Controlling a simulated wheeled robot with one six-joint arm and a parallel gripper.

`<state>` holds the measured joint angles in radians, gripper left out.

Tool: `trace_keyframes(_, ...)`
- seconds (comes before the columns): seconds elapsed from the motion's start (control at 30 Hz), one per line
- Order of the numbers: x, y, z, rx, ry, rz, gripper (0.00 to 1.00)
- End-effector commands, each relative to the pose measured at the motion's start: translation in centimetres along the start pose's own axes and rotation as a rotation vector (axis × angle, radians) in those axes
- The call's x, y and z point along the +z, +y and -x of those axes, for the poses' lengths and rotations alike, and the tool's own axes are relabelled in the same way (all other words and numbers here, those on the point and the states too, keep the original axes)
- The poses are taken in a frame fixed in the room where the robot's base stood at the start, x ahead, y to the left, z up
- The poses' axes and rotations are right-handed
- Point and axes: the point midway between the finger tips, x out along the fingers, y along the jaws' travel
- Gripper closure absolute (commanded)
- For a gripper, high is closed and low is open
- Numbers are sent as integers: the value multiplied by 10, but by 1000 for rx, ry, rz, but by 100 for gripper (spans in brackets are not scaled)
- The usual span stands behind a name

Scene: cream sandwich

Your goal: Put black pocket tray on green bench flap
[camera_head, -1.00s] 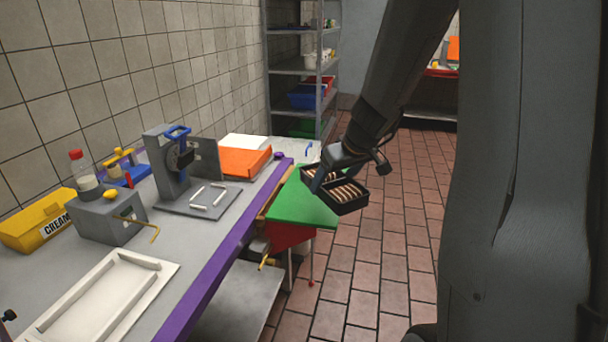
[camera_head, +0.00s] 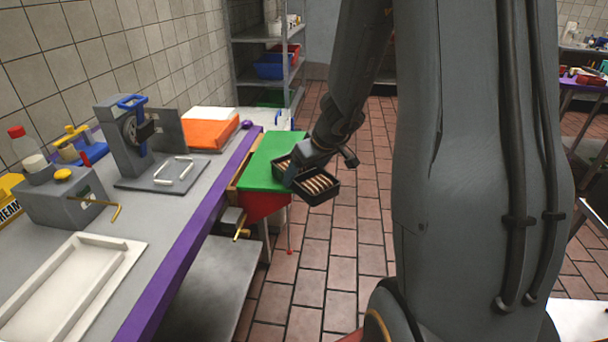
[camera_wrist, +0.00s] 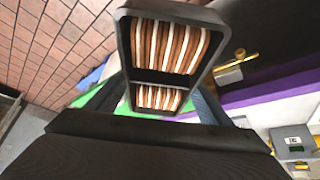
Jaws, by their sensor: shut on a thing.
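The black pocket tray (camera_head: 319,188) has two pockets, each filled with a row of brown and cream sandwich pieces. My gripper (camera_head: 291,172) is shut on the tray near its middle. In the head view the tray overlaps the right edge of the green bench flap (camera_head: 266,168); I cannot tell whether it touches the flap. In the wrist view the tray (camera_wrist: 124,45) fills the upper middle, and green of the flap (camera_wrist: 124,108) shows behind its lower end.
The purple-edged grey bench (camera_head: 160,215) runs along the left. It bears an orange box (camera_head: 208,133), a press (camera_head: 130,140) and a white tray (camera_head: 120,243). A lower grey shelf (camera_head: 215,290) lies beneath. Tiled floor (camera_head: 330,270) is open to the right of the flap.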

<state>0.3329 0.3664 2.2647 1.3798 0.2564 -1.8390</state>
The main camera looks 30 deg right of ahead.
Motion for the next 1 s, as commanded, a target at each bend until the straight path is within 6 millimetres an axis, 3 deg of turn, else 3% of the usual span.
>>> trace_keyframes(0.33, 1, 0, -2, 0, 1, 0, 48)
trace_keyframes(0.37, 1, 0, -2, 0, 1, -1, 25)
trace_keyframes(0.47, 1, 0, -1, 0, 0, -1, 8)
trace_keyframes(0.87, 0, 0, 1, 0, 0, 0, 8)
trace_keyframes(1.0, -1, 0, 18, 1, 2, 0, 8)
